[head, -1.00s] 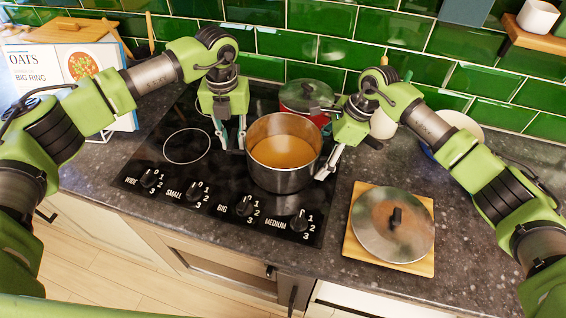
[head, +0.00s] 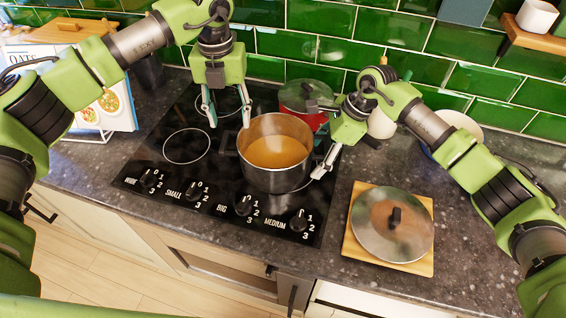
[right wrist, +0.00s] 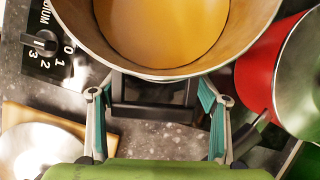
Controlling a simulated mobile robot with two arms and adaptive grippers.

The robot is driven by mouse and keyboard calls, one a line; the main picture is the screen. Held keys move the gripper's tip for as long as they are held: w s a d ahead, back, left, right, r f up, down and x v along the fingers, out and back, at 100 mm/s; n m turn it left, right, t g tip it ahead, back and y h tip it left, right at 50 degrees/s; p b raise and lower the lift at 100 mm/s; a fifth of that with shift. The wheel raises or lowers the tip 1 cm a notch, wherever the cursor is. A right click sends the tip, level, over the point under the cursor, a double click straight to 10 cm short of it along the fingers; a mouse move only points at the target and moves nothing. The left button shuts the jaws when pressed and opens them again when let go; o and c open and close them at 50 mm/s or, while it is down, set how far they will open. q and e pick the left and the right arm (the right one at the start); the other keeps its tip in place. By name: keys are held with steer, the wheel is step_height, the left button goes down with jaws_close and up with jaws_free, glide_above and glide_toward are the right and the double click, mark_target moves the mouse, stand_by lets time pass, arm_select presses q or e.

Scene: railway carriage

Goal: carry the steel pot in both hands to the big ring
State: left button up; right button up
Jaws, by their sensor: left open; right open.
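The steel pot (head: 280,180), with orange-brown soup in it, sits upright on the right part of the black hob. My left gripper (head: 227,107) is open and empty above the hob, behind and left of the pot, clear of its dark left handle (head: 228,148). My right gripper (head: 326,150) is at the pot's right side. In the right wrist view its open fingers (right wrist: 158,98) stand either side of the pot's black handle (right wrist: 155,112). A ring outline (head: 187,146) shows at the front left; another (head: 236,107) lies partly hidden behind my left gripper. I cannot tell their size names.
A red pot with a lid (head: 305,97) stands close behind the steel pot. A glass lid (head: 393,224) lies on a wooden board (head: 367,256) at the right. Hob knobs (head: 243,205) line the front.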

steer(key=o, duration=0.8)
steer(key=shift+d, duration=0.1)
steer(key=v, duration=1.2)
steer(key=shift+a+r, duration=0.2)
steer(key=shift+a, duration=0.1)
